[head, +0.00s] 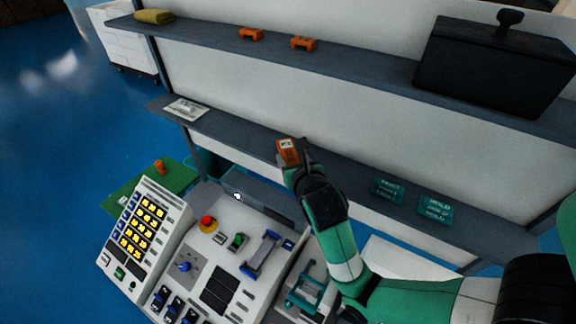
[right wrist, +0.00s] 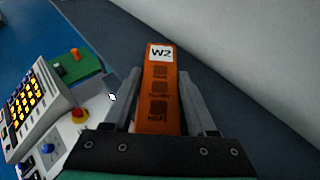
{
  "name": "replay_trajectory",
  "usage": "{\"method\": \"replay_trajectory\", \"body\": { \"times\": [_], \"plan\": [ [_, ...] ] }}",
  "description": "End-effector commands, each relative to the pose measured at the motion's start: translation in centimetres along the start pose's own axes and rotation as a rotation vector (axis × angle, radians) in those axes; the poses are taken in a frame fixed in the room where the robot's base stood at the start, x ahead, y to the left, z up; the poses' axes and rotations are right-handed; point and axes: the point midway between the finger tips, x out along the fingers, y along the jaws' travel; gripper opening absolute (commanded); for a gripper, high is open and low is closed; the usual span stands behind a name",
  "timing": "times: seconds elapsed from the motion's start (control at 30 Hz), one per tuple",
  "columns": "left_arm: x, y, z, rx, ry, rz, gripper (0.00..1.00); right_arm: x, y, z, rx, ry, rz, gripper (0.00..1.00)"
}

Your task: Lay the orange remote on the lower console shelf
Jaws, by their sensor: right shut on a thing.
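The orange remote (head: 288,149) has a white label and is held in my right gripper (head: 293,165). In the right wrist view the remote (right wrist: 159,92) shows a "W2" label and dark buttons, with the gripper fingers (right wrist: 165,105) shut on its two sides. The lower console shelf (head: 245,136) is a long grey board below the upper shelf. The remote appears in front of or over the lower shelf's middle; I cannot tell whether it touches. The shelf also shows behind the remote in the right wrist view (right wrist: 225,105). My left gripper is not in view.
The upper shelf (head: 370,66) holds two orange brackets (head: 303,43), a yellow cloth (head: 154,16) and a black box (head: 490,65). Teal labelled blocks (head: 436,207) lie on the lower shelf's right and a white item (head: 186,109) at its left. A control console (head: 215,255) stands in front.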

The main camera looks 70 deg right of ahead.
Motion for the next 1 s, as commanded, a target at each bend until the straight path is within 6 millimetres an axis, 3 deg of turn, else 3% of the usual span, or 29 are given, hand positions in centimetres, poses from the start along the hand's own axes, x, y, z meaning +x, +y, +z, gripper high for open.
{"method": "replay_trajectory", "body": {
  "times": [0.27, 0.3, 0.47, 0.83, 1.0],
  "plan": [
    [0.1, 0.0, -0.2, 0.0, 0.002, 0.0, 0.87, 0.0, 0.0, -0.1, -0.001, -0.001, 0.0, 0.0],
    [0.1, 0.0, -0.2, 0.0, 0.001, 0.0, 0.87, 0.1, 0.0, -0.1, -0.001, -0.001, 0.0, 0.59],
    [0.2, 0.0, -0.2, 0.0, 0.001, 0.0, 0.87, 0.1, 0.0, -0.1, 0.0, -0.001, 0.0, 0.87],
    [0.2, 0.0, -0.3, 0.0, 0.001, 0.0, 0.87, -0.2, 0.1, 0.4, 0.001, -0.002, 0.001, 0.87],
    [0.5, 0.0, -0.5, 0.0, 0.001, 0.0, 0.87, -3.2, 0.2, 0.4, 0.0, -0.004, 0.006, 0.87]
  ]
}}
